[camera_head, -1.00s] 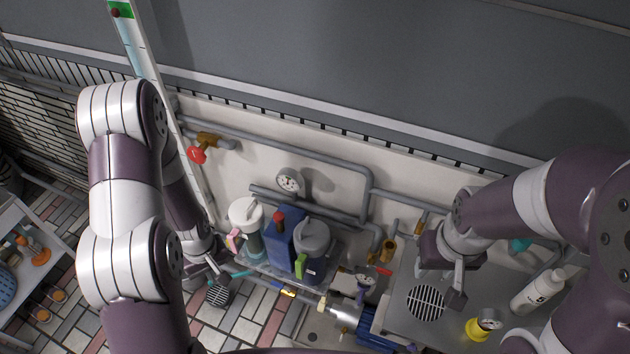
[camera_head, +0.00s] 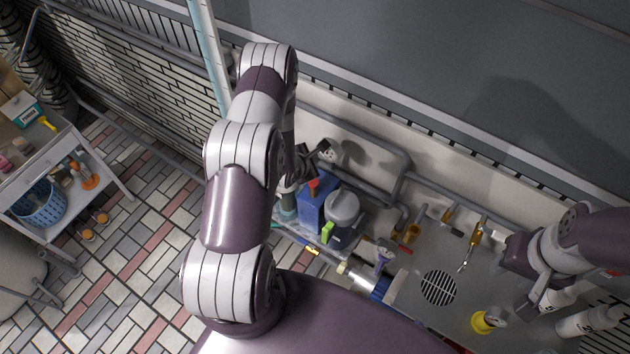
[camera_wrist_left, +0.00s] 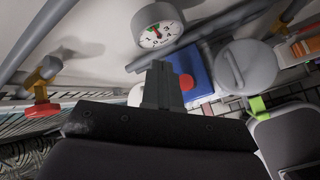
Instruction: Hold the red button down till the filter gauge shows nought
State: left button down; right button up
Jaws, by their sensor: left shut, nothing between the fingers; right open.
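My right gripper (camera_head: 529,296) is open, over the counter's right part.
A grey-lidded canister (camera_head: 342,208) with a green handle stands right of the box. Pipes run along the wall behind. A trolley with a blue basket (camera_head: 38,202) is far left.

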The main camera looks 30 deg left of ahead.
aim_at(313, 185)
pick_arm(q)
notch_tip(313, 185, down, 9)
jog(key=b, duration=0.7)
jog(key=shift+w, duration=0.1)
dwell(1.8)
jog(key=shift+f+b, duration=0.35)
jog(key=shift+d+f+b, duration=0.1)
jog(key=shift+f+b, duration=0.4)
jog(key=shift+f, duration=0.1)
dwell(0.5)
jog(key=shift+r, duration=0.1)
dwell(2.1)
jog(key=shift+r+p, duration=0.75)
jog(key=shift+r, duration=0.2)
jog(key=shift+r, duration=0.1)
